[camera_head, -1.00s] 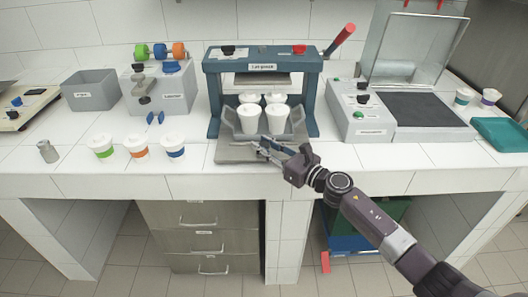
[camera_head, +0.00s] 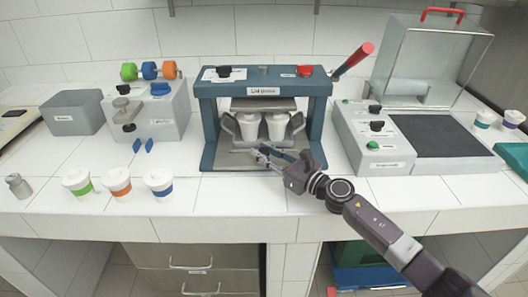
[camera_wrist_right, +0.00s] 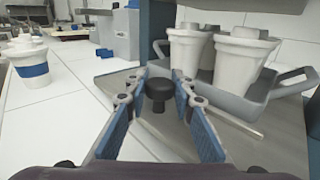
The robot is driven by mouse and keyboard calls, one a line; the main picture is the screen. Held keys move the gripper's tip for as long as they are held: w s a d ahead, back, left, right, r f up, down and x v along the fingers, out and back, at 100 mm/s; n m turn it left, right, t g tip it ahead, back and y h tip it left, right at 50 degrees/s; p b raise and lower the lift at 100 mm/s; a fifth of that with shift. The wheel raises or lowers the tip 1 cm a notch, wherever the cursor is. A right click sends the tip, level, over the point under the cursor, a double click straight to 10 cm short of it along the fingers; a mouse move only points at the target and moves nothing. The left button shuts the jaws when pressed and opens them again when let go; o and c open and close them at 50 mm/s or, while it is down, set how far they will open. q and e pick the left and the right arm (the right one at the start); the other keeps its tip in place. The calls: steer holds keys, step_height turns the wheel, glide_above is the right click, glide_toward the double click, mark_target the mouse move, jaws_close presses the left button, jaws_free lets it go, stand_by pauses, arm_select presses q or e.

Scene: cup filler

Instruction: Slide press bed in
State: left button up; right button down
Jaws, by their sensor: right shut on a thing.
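The lid press (camera_head: 207,115) is a blue frame with a raised plate (camera_head: 262,104) under its top beam. The grey press bed (camera_head: 303,124), a tray with raised side handles, sits inside the frame. White lidded cups (camera_head: 247,126) stand on it under the plate; the front pair shows and the rear ones are mostly hidden. My right gripper (camera_head: 270,154) is at the front of the bed. In the right wrist view, its blue-padded fingers (camera_wrist_right: 157,84) are closed in on a black knob (camera_wrist_right: 158,91). My left gripper is out of view.
Three white cups with green, orange and blue bands (camera_head: 119,185) stand at the front left. A grey machine (camera_head: 370,140) with a glass lid stands close to the right of the press.

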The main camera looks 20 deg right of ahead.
steer(key=shift+w+d+r, duration=0.15)
steer(key=shift+d+r, duration=0.05)
steer(key=shift+r, duration=0.05)
steer(key=c, duration=1.9)
jaws_free()
steer(key=shift+c, duration=0.2)
steer(key=shift+o, duration=1.3)
steer(key=shift+w+f, duration=0.1)
steer(key=shift+a+f, duration=0.1)
steer(key=shift+s+d+f, duration=0.1)
steer(key=shift+s+d, duration=0.1)
steer(key=shift+s, duration=0.25)
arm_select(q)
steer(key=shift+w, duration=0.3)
arm_select(e)
steer(key=v, duration=1.1)
